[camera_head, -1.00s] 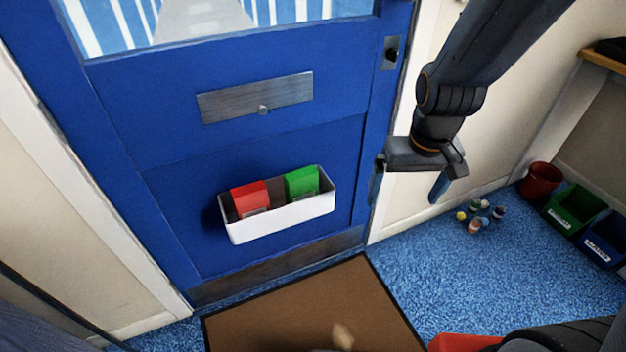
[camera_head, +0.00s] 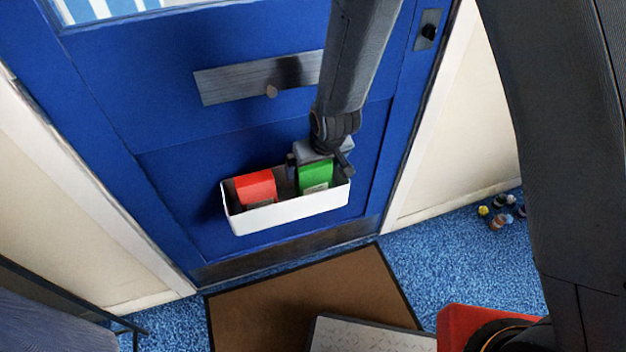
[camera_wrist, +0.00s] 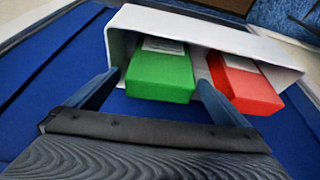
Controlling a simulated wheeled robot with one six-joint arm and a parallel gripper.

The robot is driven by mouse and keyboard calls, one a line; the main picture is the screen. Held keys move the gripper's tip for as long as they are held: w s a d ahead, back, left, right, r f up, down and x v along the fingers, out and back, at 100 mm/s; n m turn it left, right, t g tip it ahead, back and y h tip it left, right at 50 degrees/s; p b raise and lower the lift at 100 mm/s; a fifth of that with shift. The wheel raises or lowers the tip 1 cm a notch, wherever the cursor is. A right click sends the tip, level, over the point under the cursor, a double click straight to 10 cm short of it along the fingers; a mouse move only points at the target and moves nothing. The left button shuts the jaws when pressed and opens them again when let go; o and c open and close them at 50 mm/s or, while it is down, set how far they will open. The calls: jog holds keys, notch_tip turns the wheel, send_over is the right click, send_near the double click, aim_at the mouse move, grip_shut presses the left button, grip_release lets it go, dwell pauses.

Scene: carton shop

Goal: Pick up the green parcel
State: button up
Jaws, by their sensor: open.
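The green parcel (camera_head: 315,177) stands in the right part of a white tray (camera_head: 290,213) fixed low on the blue door. A red parcel (camera_head: 256,188) stands to its left in the same tray. My gripper (camera_head: 320,172) is at the green parcel's top, its fingers on either side of it. In the wrist view my open gripper (camera_wrist: 155,92) has one finger at each side of the green parcel (camera_wrist: 161,76), with gaps between fingers and parcel. The red parcel (camera_wrist: 243,85) is close beside the right finger there. The green parcel's lower part is hidden by the tray wall.
A metal letter plate (camera_head: 230,84) with a knob is above the tray. A brown mat (camera_head: 260,310) lies on the blue carpet (camera_head: 450,270) below. Small round items (camera_head: 500,220) lie on the carpet at right. The door handle plate (camera_head: 428,30) is at upper right.

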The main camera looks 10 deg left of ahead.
jog(key=shift+p+x, duration=0.45)
jog(key=shift+x, duration=2.75)
jog(key=shift+s, duration=0.1)
jog(key=c, duration=1.3)
